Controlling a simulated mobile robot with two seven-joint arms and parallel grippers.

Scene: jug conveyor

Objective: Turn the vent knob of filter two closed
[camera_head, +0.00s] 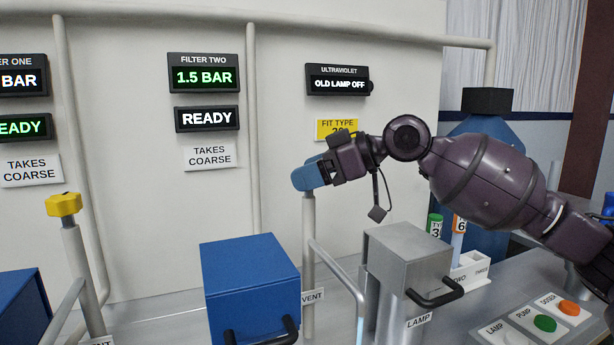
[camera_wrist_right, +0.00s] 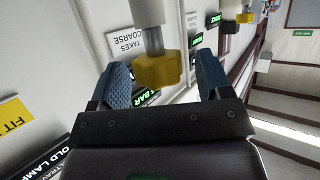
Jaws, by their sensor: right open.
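The vent knob of filter two is the yellow knob (camera_wrist_right: 157,72) on a pale post in the right wrist view. In the head view its post (camera_head: 308,235) rises behind the VENT label, and the knob is hidden behind my right gripper (camera_head: 308,175). My right gripper is open, with blue padded fingers. In the wrist view its fingers stand one on each side of the knob, with a gap on both sides. The filter two displays (camera_head: 203,73) read 1.5 BAR and READY. My left gripper is not in view.
Filter one's yellow vent knob (camera_head: 63,204) stands at left. A blue box (camera_head: 250,270) with a black handle is left of the post. A grey lamp housing (camera_head: 408,255) stands close at right. Pump buttons (camera_head: 545,323) are at lower right.

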